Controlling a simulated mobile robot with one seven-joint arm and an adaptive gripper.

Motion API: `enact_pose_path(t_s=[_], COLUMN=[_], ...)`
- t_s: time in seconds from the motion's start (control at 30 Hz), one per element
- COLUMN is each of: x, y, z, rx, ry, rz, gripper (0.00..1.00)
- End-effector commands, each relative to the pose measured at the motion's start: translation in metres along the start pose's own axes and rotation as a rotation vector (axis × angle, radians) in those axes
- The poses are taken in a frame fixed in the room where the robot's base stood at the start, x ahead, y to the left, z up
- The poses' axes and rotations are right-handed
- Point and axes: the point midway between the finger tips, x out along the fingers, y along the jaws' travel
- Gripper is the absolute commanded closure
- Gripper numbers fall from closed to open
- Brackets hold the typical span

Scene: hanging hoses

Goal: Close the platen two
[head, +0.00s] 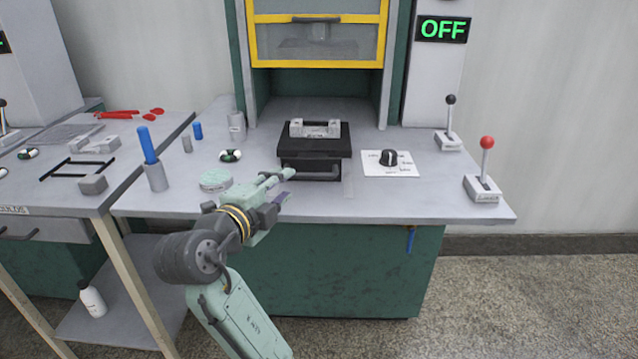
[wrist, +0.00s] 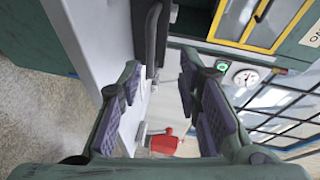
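No label in view names platen two, so I cannot tell which part it is. A black block with a front handle (head: 313,160) sits at the press opening, with a grey metal piece (head: 315,129) on top. Above it hangs a yellow-framed guard (head: 318,62), raised. It also shows tilted in the wrist view (wrist: 262,20). On the right stand a black-knobbed lever (head: 449,125) and a red-knobbed lever (head: 485,175). My gripper (head: 283,180) is over the bench's front, left of the black block. In the wrist view its purple-padded fingers (wrist: 160,80) are apart, with nothing between them.
A green "OFF" display (head: 443,29) is at the upper right. A dial on a white plate (head: 390,161) is right of the black block. The bench's front right (head: 420,205) is clear.

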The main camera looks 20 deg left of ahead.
Motion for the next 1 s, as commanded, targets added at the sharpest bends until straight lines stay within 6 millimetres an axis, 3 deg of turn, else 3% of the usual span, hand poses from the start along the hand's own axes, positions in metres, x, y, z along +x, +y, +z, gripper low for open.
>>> enact_pose_path(t_s=[0.27,0.7,1.0], x=[0.025,0.099,0.111], y=[0.010,0.013,0.015], z=[-0.012,-0.014,-0.013], rx=[0.052,0.050,0.052], ry=[0.049,0.045,0.041], rz=[0.041,0.039,0.038], gripper=[0.69,0.69,0.69])
